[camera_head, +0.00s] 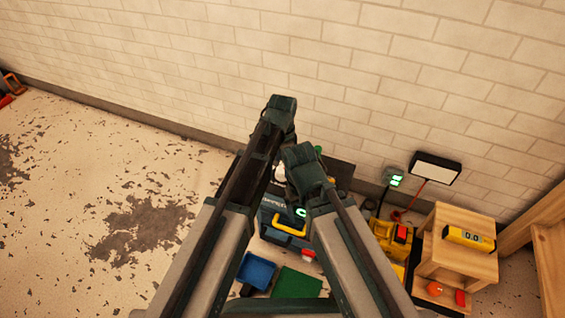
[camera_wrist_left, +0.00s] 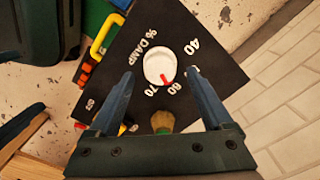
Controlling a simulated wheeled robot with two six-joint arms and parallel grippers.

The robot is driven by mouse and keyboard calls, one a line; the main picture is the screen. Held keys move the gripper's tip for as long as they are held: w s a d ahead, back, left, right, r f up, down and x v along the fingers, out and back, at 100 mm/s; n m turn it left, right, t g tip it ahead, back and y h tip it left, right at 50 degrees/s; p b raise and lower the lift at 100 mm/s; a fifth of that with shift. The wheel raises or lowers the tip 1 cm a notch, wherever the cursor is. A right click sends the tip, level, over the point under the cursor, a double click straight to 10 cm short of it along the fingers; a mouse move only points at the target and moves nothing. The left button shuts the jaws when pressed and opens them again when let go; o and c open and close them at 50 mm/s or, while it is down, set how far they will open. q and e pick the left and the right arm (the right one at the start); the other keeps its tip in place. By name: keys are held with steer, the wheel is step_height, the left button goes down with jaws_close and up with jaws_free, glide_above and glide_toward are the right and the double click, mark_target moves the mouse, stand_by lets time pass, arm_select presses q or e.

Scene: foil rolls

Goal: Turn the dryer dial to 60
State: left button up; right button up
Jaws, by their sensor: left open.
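In the left wrist view the dryer's black panel (camera_wrist_left: 187,35) carries a white round dial (camera_wrist_left: 158,62) with a red pointer. The pointer is turned roughly toward the printed 60; its exact alignment I cannot tell. The labels "% DAMP", 40, 60 and 70 are readable around it. My left gripper (camera_wrist_left: 160,76) is open, its blue fingers on either side of the dial in the picture. Nothing is between them that I can see gripped, and contact cannot be judged. In the head view my arms hide the dial, and my right gripper's fingers do not show.
In the head view a yellow-handled toolbox (camera_head: 290,227), a blue bin (camera_head: 256,271) and a green mat (camera_head: 297,283) lie near my arms. A wooden shelf (camera_head: 455,225) with a yellow meter (camera_head: 469,238) stands right.

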mark_target(282, 169)
arm_select(q)
step_height(282, 169, up, 12)
steer(key=p, duration=1)
steer(key=shift+f+p, duration=0.15)
steer(key=shift+p, duration=0.2)
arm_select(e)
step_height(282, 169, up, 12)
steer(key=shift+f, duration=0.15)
arm_select(q)
steer(key=shift+f, duration=0.15)
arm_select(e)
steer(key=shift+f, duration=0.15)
arm_select(q)
step_height(282, 169, down, 13)
steer(key=b, duration=1.3)
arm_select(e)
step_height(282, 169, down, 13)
